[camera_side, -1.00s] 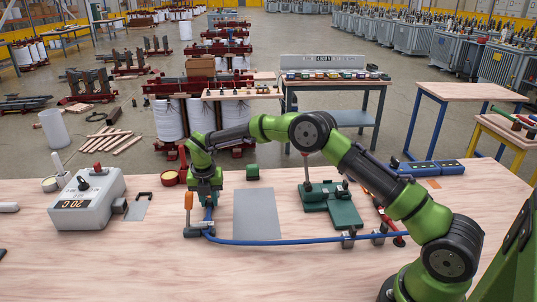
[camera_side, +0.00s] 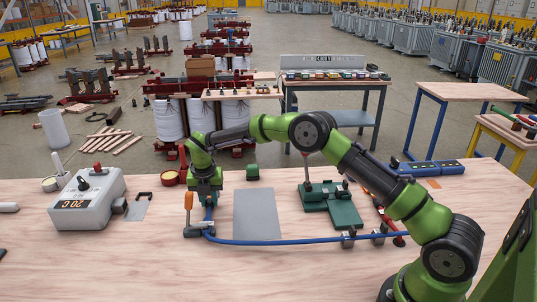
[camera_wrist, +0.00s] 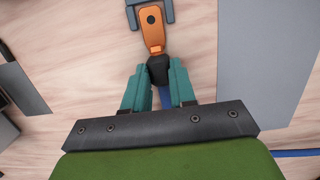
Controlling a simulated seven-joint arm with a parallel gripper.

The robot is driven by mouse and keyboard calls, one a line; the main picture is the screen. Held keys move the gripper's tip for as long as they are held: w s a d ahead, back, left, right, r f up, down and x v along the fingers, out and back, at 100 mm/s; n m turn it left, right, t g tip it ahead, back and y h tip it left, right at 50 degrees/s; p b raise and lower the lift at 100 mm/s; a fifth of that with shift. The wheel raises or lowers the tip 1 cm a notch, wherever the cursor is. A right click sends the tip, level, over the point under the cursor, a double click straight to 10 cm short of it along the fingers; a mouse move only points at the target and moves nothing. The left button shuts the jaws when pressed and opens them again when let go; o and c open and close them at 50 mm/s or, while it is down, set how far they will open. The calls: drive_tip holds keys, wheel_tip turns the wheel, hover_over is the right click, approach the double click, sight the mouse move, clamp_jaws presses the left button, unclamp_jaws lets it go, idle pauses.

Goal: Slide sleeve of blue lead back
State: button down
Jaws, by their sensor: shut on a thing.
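The blue lead (camera_side: 300,241) runs along the front of the wooden table from my gripper to the right. My gripper (camera_side: 207,206) points down at the left end of the lead. In the wrist view its two teal fingers (camera_wrist: 159,76) are closed on a short black sleeve (camera_wrist: 158,69). The blue lead (camera_wrist: 165,98) shows between the fingers behind the sleeve. An orange clamp end (camera_wrist: 152,32) with a dark round spot lies directly in front of the sleeve, against a grey bracket. Its orange handle (camera_side: 188,200) stands up in the side view.
A grey plate (camera_side: 258,214) lies right of my gripper. A green fixture (camera_side: 335,208) with a post stands farther right. A grey meter box (camera_side: 88,201) is at the left. Small metal holders (camera_side: 348,240) sit along the lead.

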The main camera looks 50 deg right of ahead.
sight(208, 212)
drive_tip(key=shift+s+a, duration=1.5)
drive_tip(key=shift+a, duration=0.05)
drive_tip(key=c, duration=0.8)
unclamp_jaws()
drive_tip(key=shift+c, duration=0.2)
drive_tip(key=shift+r, duration=0.1)
